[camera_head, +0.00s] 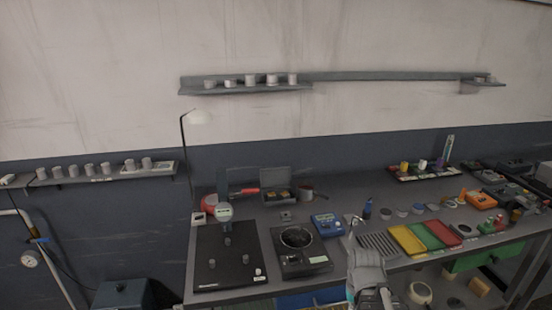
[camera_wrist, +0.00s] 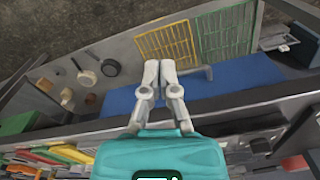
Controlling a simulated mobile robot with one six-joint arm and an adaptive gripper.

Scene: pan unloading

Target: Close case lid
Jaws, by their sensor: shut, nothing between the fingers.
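A grey case (camera_head: 265,198) stands toward the back of the workbench in the head view. The case cannot be made out in the wrist view.
A scale (camera_head: 318,259), a blue device (camera_head: 327,224) and a dark stand (camera_head: 225,255) are in front of the case. Coloured trays (camera_head: 407,239) lie to the right.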

